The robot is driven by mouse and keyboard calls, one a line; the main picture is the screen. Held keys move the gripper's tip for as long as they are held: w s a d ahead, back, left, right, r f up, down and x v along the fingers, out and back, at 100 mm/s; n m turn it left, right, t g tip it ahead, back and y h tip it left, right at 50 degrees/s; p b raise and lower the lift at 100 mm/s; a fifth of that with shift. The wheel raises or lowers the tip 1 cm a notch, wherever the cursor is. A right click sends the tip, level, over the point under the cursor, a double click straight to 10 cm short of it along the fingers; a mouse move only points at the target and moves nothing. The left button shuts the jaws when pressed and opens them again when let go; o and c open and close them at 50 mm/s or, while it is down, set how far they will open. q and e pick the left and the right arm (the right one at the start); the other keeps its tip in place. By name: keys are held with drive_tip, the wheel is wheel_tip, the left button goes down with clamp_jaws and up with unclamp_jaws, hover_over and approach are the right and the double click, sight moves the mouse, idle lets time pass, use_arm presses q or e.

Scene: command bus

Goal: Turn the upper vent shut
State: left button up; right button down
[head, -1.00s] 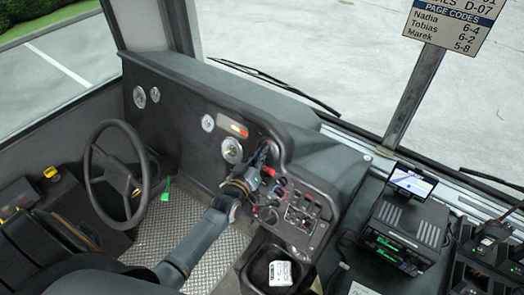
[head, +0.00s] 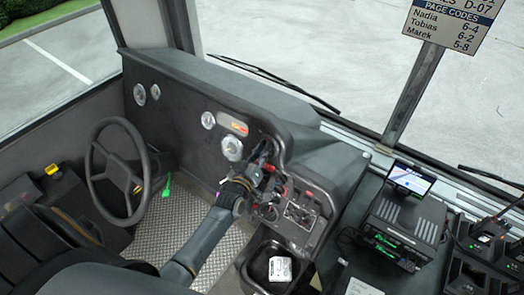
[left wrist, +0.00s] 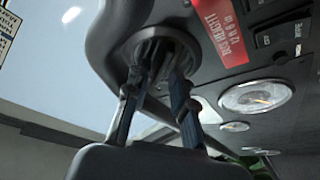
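The upper vent (left wrist: 155,42) is a round dark outlet with slats, set in the dashboard near its rounded top edge in the left wrist view. My left gripper (left wrist: 160,72) reaches up to it, with both fingertips at the face of the vent. The fingertips stand a little apart, with dark vent parts between and behind them. I cannot tell whether they press on a slat or knob. In the head view my left gripper (head: 264,158) is at the dashboard's upper right part and hides the vent. My right gripper is not in view.
A red label (left wrist: 220,30) and a round gauge (left wrist: 256,97) lie beside the vent. A switch panel (head: 301,213) is just right of my gripper. The steering wheel (head: 117,172) stands to the left. A radio unit with a screen (head: 410,178) is at the right.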

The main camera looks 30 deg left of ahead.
use_arm(q)
drive_tip(key=s, duration=1.2)
drive_tip(key=shift+d+r, duration=0.2)
drive_tip(key=shift+d, duration=0.25)
